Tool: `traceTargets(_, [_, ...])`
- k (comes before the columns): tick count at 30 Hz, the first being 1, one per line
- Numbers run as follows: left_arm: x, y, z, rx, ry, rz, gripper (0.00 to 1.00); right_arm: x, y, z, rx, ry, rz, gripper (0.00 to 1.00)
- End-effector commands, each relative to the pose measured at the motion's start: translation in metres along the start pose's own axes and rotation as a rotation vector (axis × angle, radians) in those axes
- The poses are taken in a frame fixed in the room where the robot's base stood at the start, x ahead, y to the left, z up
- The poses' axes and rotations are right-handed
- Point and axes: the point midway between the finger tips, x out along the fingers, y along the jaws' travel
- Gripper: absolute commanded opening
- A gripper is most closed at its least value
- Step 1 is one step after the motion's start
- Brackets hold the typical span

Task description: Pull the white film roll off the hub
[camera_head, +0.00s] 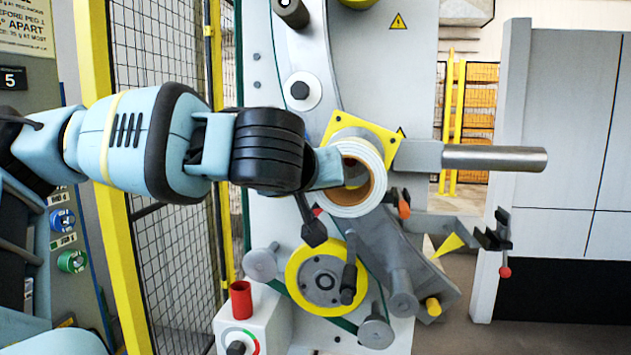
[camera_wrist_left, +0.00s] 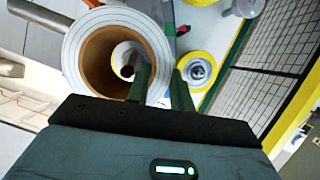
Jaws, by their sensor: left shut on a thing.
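The white film roll (camera_head: 376,193) with its brown core is in front of a yellow square plate (camera_head: 384,139) on the machine, its open end facing me. My left gripper (camera_head: 336,172) comes in from the left and is shut on the roll's wall. In the left wrist view the roll (camera_wrist_left: 72,58) shows end-on, with one finger of the left gripper (camera_wrist_left: 160,88) inside the core and the other outside. A pale ring with a dark centre shows deep inside the core. The hub is mostly hidden, and I cannot tell how far the roll sits on it. My right gripper is out of view.
A grey metal bar (camera_head: 494,159) sticks out to the right of the roll. Below are a yellow ringed disc (camera_head: 301,291) with a black handle and several grey rollers. A red cup (camera_head: 241,300) stands at lower left. A black mesh fence (camera_head: 150,80) is behind my left arm.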

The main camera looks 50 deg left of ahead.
Motion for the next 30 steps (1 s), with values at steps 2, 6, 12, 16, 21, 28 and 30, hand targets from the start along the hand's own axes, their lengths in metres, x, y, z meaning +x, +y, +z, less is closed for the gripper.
traceTargets(2, [-0.004,0.001,-0.002,-0.003,0.008,0.003,0.0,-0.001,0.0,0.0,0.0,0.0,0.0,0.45])
traceTargets(6, [-0.008,0.0,0.0,-0.003,0.008,0.002,0.0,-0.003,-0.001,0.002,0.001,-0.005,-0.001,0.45])
traceTargets(12, [-0.014,0.0,0.002,-0.002,0.009,0.003,0.0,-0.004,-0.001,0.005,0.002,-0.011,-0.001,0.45])
traceTargets(16, [-0.018,0.0,0.004,-0.002,0.009,0.003,0.0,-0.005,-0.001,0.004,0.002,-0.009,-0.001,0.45])
traceTargets(21, [-0.022,0.001,0.006,-0.003,0.008,0.003,0.0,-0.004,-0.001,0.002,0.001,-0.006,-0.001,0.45])
traceTargets(28, [-0.029,0.001,0.008,-0.003,0.009,0.003,0.0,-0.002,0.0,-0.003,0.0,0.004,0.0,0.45])
traceTargets(30, [-0.031,0.001,0.009,-0.002,0.008,0.004,0.0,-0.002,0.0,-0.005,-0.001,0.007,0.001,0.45])
